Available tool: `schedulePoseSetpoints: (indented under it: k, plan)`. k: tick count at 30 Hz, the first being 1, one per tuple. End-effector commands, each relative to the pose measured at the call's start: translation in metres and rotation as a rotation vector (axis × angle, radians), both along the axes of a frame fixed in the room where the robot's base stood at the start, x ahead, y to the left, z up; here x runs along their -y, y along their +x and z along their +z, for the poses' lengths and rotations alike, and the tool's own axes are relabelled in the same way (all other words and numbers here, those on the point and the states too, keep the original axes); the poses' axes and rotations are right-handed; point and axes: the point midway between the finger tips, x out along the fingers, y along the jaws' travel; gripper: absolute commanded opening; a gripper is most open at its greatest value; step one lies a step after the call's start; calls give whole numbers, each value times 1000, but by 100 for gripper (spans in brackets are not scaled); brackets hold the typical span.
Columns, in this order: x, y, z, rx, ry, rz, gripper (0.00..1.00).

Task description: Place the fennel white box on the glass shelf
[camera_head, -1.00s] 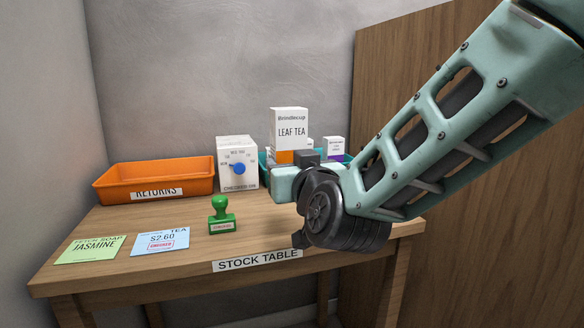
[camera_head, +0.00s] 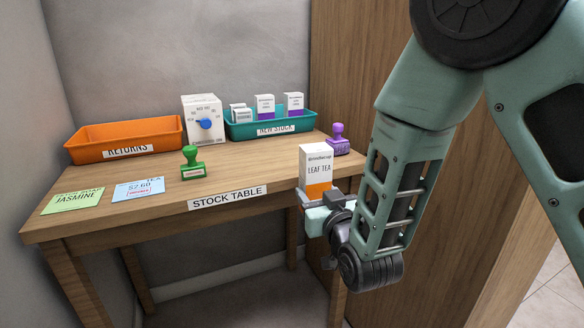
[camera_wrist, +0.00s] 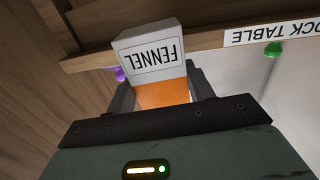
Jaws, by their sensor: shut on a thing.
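The fennel box is a white box (camera_head: 317,167) with an orange lower band. It reads "LEAF TEA" in the head view and "FENNEL" in the wrist view (camera_wrist: 150,55). My gripper (camera_head: 326,203) is shut on its lower, orange part. It holds the box upright, in front of the right front corner of the stock table (camera_head: 240,175). The fingers also show at both sides of the box in the wrist view (camera_wrist: 160,95). No glass shelf is in view.
On the table are an orange returns tray (camera_head: 85,148), a white box with a blue dial (camera_head: 204,103), a teal tray (camera_head: 243,130) with small white-and-purple boxes, a green stamp (camera_head: 192,168), a purple stamp (camera_head: 338,143) and two cards (camera_head: 138,189). A wooden panel (camera_head: 350,70) stands right.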

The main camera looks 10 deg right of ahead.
Motion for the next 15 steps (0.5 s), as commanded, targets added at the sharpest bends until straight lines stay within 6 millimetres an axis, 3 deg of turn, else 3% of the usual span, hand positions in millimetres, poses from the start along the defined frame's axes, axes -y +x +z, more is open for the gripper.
schedulePoseSetpoints:
  k: [1, 9, 15]
  plan:
    - [16, 0, -21, -11, -7, -16, 28]
    - [98, -2, -119, -12, 1, -87, 28]
    - [144, -6, -177, -11, 8, -126, 28]
